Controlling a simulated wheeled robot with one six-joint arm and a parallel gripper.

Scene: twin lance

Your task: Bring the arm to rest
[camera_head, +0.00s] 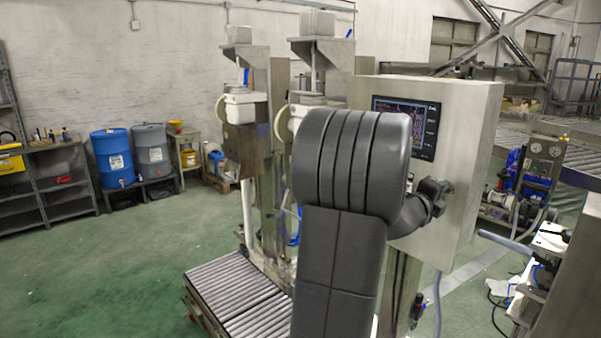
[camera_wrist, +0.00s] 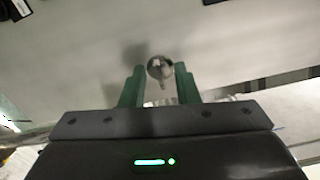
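My dark grey arm fills the middle of the head view and bends right, towards a steel control cabinet (camera_head: 470,125). My gripper (camera_head: 440,190) is close to the front face of this cabinet, below and right of its screen (camera_head: 407,125). In the wrist view my gripper (camera_wrist: 160,69) shows two green fingers held apart. A round metal knob or switch (camera_wrist: 160,66) on the pale panel appears between the fingertips or just beyond them. I cannot tell whether the fingers touch it.
A roller conveyor (camera_head: 235,295) lies below the arm, with two filling heads (camera_head: 245,105) behind it. Blue (camera_head: 112,158) and grey (camera_head: 152,150) drums stand by the back wall. Pumps and hoses (camera_head: 535,180) are at right. The green floor (camera_head: 90,270) at left is clear.

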